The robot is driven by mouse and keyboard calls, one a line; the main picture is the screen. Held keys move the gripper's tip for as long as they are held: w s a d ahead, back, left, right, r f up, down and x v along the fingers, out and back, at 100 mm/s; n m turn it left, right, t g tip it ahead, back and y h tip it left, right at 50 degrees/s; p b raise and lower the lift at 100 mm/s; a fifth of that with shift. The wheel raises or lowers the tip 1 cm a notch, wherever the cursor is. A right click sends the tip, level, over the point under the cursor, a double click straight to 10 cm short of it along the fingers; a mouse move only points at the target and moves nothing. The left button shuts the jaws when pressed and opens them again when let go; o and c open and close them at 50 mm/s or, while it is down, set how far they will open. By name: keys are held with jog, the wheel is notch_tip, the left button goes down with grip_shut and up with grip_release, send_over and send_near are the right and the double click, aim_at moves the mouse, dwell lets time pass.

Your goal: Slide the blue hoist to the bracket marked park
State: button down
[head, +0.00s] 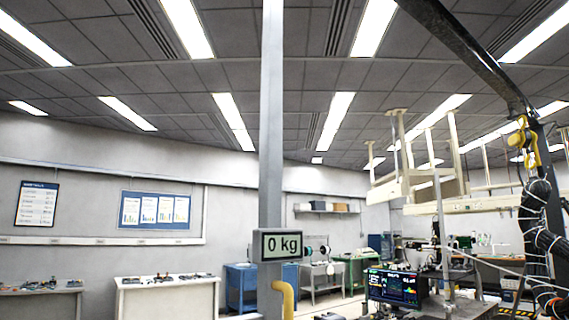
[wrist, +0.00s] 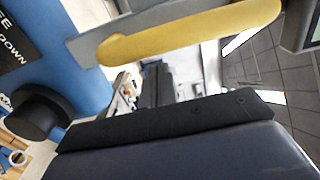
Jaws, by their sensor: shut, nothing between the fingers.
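In the wrist view a large blue surface (wrist: 75,75), likely the blue hoist, fills the left side. It bears a dark label (wrist: 18,45) reading "DOWN" and, lower, a black round knob (wrist: 38,112). My gripper (wrist: 157,75) shows as two narrow dark fingers, shut and empty, beyond my dark wrist housing. A yellow bar crosses above the fingers; I cannot tell whether they touch. In the head view I cannot make out the blue hoist, my gripper or a bracket marked park.
A grey post (head: 271,120) stands mid-view in the head view, bearing a display (head: 281,245) reading "0 kg". A yellow curved piece (head: 287,298) is below it. A dark beam (head: 465,45) crosses the upper right. Pale hanging frames (head: 420,185) and a monitor (head: 392,287) are behind.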

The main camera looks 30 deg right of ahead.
jog(key=s+a+b, duration=0.2)
jog(key=a+b, duration=0.1)
jog(key=a, duration=1.1)
dwell(0.3)
jog(key=s+a+p, duration=0.2)
jog(key=a+p, duration=0.1)
jog(key=a, duration=1)
jog(key=shift+a, duration=0.35)
dwell(0.4)
jog(key=shift+a, duration=0.1)
jog(key=shift+s+a+p, duration=0.2)
jog(key=shift+a+p, duration=0.7)
jog(key=shift+a, duration=0.5)
jog(key=shift+s+a+p, duration=0.2)
jog(key=shift+a+p, duration=0.7)
jog(key=shift+a, duration=0.5)
